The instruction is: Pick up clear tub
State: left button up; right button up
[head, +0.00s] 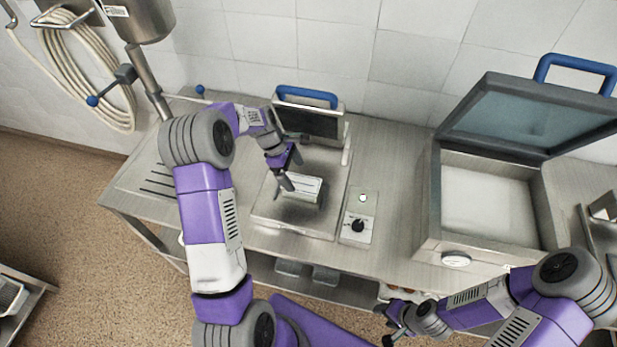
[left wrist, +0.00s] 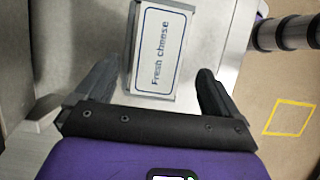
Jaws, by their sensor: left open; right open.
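The tub (head: 303,187) has a white label on top and stands on the flat metal bed of the small machine in the head view. In the left wrist view its label (left wrist: 158,48) reads "Fresh cheese". My left gripper (head: 291,170) is open at the tub's left end. In the left wrist view the left gripper's fingers (left wrist: 158,72) are spread on either side of the tub's near end, with gaps showing. My right gripper (head: 396,326) is low at the bottom of the head view, away from the tub, open and empty.
The small machine's raised lid (head: 310,122) with a blue handle stands just behind the tub. A knob box (head: 357,228) is to its right. A large open-lidded machine (head: 490,200) stands further right. The counter (head: 395,190) between them is clear.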

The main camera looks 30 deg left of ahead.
aim_at(300, 183)
pick_arm(q)
jog(key=shift+p+x, duration=0.3)
jog(key=shift+x, duration=3.1)
jog(key=shift+f, duration=0.3)
jog(key=shift+w, duration=0.1)
jog(key=c, duration=1.2)
